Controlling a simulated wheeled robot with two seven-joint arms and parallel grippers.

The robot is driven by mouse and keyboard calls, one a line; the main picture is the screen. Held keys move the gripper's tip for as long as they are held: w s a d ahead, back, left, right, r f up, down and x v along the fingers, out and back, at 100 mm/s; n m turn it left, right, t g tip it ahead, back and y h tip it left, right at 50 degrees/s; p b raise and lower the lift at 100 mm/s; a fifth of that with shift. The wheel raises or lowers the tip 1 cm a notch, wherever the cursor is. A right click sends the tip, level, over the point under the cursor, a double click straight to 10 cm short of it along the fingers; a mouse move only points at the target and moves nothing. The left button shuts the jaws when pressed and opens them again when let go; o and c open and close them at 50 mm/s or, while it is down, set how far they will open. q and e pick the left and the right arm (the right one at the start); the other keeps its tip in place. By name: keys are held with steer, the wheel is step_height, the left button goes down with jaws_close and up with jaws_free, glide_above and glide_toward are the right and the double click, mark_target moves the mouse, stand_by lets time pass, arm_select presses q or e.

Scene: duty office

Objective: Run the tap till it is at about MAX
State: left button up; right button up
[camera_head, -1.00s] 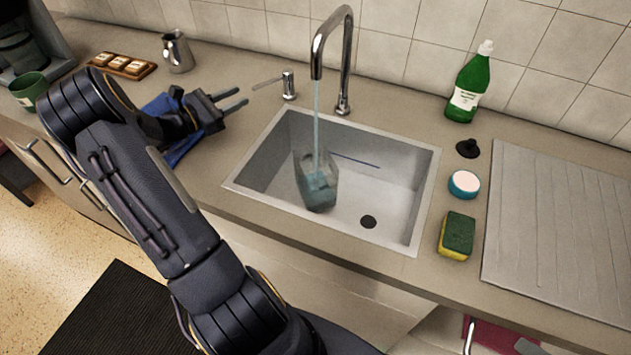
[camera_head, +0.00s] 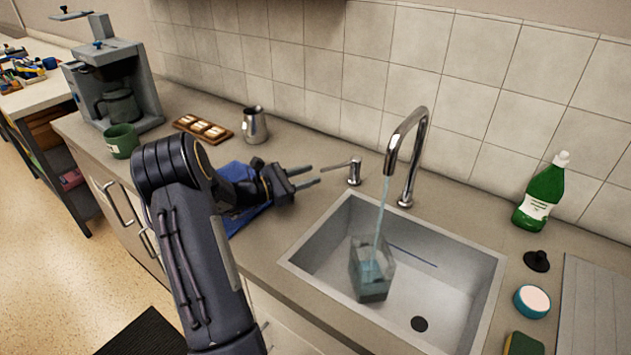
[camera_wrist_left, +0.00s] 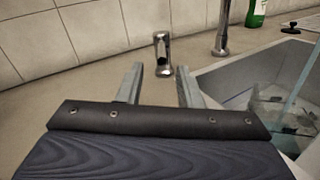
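Water runs from the chrome tap (camera_head: 411,150) into a clear container (camera_head: 370,284) standing in the sink (camera_head: 464,262). The container holds some bluish water; I cannot make out a MAX mark. The tap's lever (camera_head: 352,170) stands on the counter left of the spout, its handle pointing left. My left gripper (camera_head: 312,176) is open and empty, just left of the lever. In the left wrist view the lever's post (camera_wrist_left: 162,55) shows beyond and between the two open fingers (camera_wrist_left: 160,84), apart from them. My right gripper is not in view.
A blue cloth (camera_head: 246,214) lies under my left wrist. A metal jug (camera_head: 254,125), a brown tray (camera_head: 203,129), a green mug (camera_head: 122,141) and a coffee machine (camera_head: 112,80) stand left. A green bottle (camera_head: 541,195), black plug (camera_head: 537,261) and round sponge (camera_head: 532,301) are right.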

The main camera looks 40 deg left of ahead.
mark_target(351, 161)
arm_select(q)
steer(key=shift+w+d+r, duration=0.1)
steer(key=shift+w+d, duration=0.15)
steer(key=shift+w, duration=0.05)
steer(key=p+x, duration=0.1)
steer(key=x, duration=0.6)
steer(key=shift+w, duration=0.1)
jaws_close()
